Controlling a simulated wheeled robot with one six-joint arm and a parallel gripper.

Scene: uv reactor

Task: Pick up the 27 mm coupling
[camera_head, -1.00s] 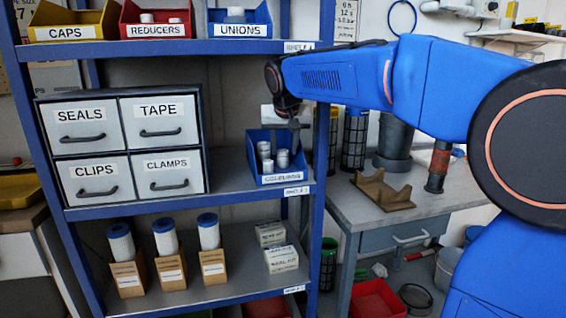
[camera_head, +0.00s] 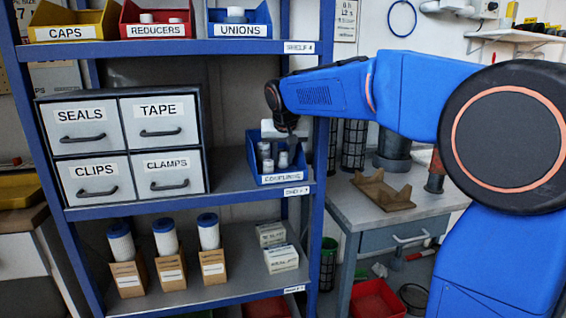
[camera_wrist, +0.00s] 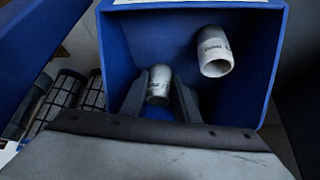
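The blue couplings bin (camera_head: 281,179) sits on the middle shelf. In the head view, pale couplings (camera_head: 267,165) stand inside it. The wrist view shows two of them in the bin (camera_wrist: 190,22): one coupling (camera_wrist: 159,84) between my fingers and another (camera_wrist: 214,51) to the upper right. Their print is too small to read, so I cannot tell which is 27 mm. My gripper (camera_wrist: 160,93) points down into the bin with its fingers apart, one on each side of the nearer coupling. Whether they touch it is unclear. My gripper also shows over the bin in the head view (camera_head: 292,150).
A drawer cabinet (camera_head: 121,145) stands left of the bin on the same shelf. A blue shelf post (camera_head: 318,165) rises close to the bin's right. The unions bin (camera_head: 239,22) is on the shelf above. A workbench (camera_head: 347,205) is to the right.

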